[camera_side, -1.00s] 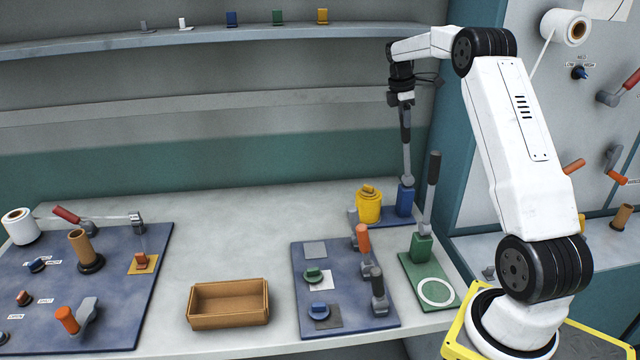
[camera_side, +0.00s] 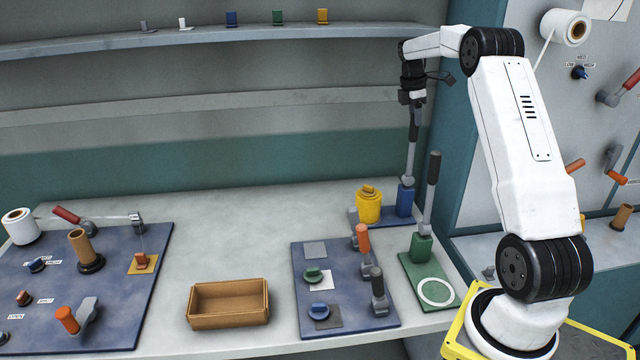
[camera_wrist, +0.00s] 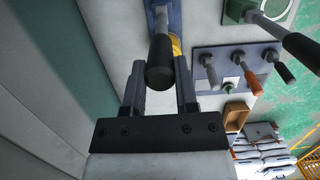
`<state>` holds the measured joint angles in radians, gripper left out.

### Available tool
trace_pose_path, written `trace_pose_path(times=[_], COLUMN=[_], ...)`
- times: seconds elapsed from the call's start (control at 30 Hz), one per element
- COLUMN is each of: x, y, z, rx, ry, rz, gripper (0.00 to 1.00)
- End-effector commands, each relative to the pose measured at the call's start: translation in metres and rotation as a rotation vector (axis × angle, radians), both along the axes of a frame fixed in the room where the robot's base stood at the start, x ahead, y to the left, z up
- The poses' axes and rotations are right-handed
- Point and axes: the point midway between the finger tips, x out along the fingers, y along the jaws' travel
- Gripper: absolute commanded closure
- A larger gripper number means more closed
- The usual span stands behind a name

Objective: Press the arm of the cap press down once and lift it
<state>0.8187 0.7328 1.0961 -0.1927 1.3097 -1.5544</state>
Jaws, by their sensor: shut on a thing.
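The cap press stands at the back right of the bench. It has a blue block (camera_side: 405,200) and a grey arm (camera_side: 410,165) with a black handle (camera_wrist: 160,62). The arm stands nearly upright, leaning slightly right in the side view. A yellow pot with a lid (camera_side: 368,206) stands left of the blue block. My gripper (camera_side: 414,103) is at the top of the arm, shut on the black handle. In the wrist view, the handle lies between my two fingers (camera_wrist: 160,80), and the yellow pot is mostly hidden behind it.
A green press (camera_side: 422,247) with its own upright lever stands close in front and to the right. A blue panel (camera_side: 346,255) with knobs and levers lies nearer. A cardboard box (camera_side: 228,304) and another blue panel (camera_side: 120,245) are to the left. The bench behind the box is clear.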

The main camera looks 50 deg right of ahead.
Motion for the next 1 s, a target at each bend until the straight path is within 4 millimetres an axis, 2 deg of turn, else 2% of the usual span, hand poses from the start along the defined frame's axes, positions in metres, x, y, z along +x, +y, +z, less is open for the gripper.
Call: trace_pose_path(times=[0.03, 0.07, 0.1, 0.17, 0.57, 1.0], x=[-0.003, -0.002, -0.002, -0.002, -0.001, 0.003], y=[-0.003, -0.003, -0.002, -0.002, -0.001, 0.003], z=[0.000, 0.000, 0.000, 0.000, 0.001, 0.028], rx=[-0.003, -0.003, -0.002, -0.002, 0.001, -0.001], ry=[0.001, 0.001, 0.001, 0.001, 0.001, -0.001], rz=[-0.002, -0.001, -0.001, -0.001, 0.000, 0.000], gripper=[1.00, 0.54, 0.41, 0.22, 0.22, 0.22])
